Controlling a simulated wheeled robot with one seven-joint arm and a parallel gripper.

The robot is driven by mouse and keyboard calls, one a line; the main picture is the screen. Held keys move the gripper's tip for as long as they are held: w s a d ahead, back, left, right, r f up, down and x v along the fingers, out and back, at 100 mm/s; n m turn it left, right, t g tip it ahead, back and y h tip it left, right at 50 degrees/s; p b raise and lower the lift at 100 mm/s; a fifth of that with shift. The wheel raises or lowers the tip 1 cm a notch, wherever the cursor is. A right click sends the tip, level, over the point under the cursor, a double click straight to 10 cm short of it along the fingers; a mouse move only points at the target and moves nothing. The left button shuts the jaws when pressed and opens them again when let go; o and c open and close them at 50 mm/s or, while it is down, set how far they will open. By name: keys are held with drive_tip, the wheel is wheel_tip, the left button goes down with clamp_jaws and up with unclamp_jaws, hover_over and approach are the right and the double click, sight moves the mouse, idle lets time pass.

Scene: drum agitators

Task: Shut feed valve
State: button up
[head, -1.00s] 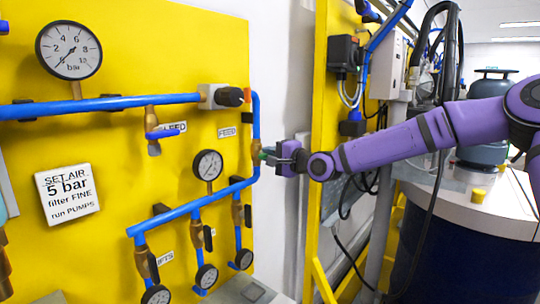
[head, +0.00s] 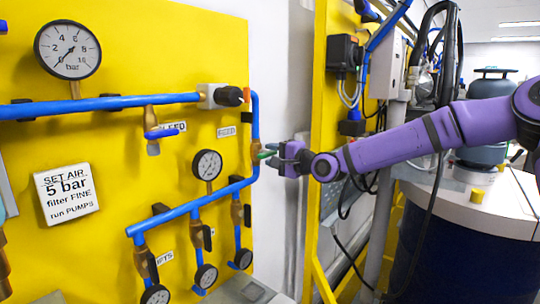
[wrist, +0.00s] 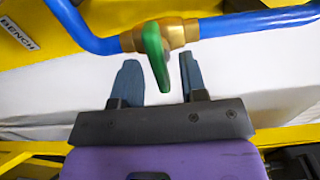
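The feed valve is a brass body (head: 256,150) on the vertical blue pipe, below the FEED label (head: 227,132). Its green handle (head: 266,154) sticks out to the right in the head view, across the pipe. In the wrist view the brass body (wrist: 180,34) sits on the blue pipe, and the green handle (wrist: 156,58) points down across it. My gripper (wrist: 160,82) is open, with one finger on each side of the handle's lower end and a gap visible on both sides. In the head view my gripper (head: 280,158) is just right of the valve.
The yellow panel (head: 110,140) carries gauges, blue pipes and other valves, including a blue-handled BLEED valve (head: 160,133). A BENCH label (wrist: 18,34) is at the wrist view's left. A yellow post (head: 320,150) stands right of my gripper. White wall lies between.

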drive_tip(key=v, duration=0.9)
drive_tip(key=shift+s+d, duration=0.2)
